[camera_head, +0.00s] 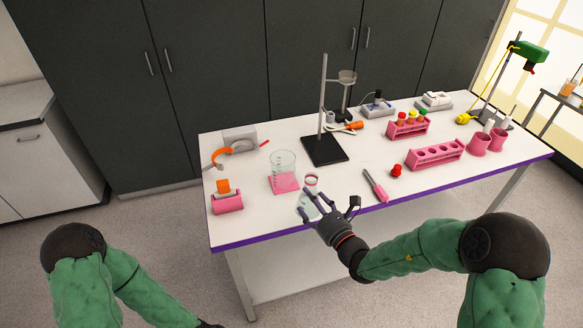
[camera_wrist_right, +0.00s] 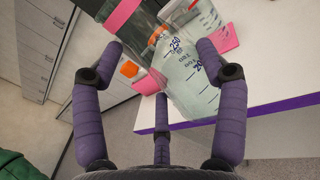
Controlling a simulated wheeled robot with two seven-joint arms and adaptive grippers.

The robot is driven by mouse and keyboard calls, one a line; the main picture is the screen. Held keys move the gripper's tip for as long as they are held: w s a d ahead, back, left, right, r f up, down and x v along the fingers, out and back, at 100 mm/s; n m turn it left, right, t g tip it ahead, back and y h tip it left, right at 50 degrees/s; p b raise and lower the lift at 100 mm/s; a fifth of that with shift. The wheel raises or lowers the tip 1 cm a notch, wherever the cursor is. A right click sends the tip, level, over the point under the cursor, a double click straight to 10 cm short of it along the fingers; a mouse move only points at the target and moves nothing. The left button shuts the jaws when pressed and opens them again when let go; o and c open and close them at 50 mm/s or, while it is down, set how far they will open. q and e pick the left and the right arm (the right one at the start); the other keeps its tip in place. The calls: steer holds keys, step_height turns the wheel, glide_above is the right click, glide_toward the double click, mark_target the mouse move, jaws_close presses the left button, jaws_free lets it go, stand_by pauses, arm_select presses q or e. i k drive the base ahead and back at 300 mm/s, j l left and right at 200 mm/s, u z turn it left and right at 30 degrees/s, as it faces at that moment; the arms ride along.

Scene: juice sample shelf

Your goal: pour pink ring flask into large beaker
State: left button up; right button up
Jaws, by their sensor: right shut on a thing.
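The pink ring flask (camera_head: 307,208) is clear glass with a pink ring at its neck, near the table's front edge. It looks roughly upright; I cannot tell whether it touches the table. My right gripper (camera_head: 322,203) is shut on it from the front right. In the right wrist view the flask (camera_wrist_right: 186,75), with dark volume marks, sits between my purple fingers (camera_wrist_right: 165,72). The large beaker (camera_head: 284,161) stands just behind and left of the flask, with pink at its bottom. My left arm is at the lower left; its gripper is out of the picture.
A pink holder with an orange top (camera_head: 227,202) stands left of the beaker. A black stand base (camera_head: 324,150) is behind. A pink-handled tool (camera_head: 376,187), a red cap (camera_head: 396,170) and a pink tube rack (camera_head: 436,154) lie to the right. Table between holder and flask is clear.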

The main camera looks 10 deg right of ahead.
mark_target(282, 162)
steer(key=l, duration=0.85)
steer(key=i+l+u, duration=0.1)
steer(key=u, duration=1.1)
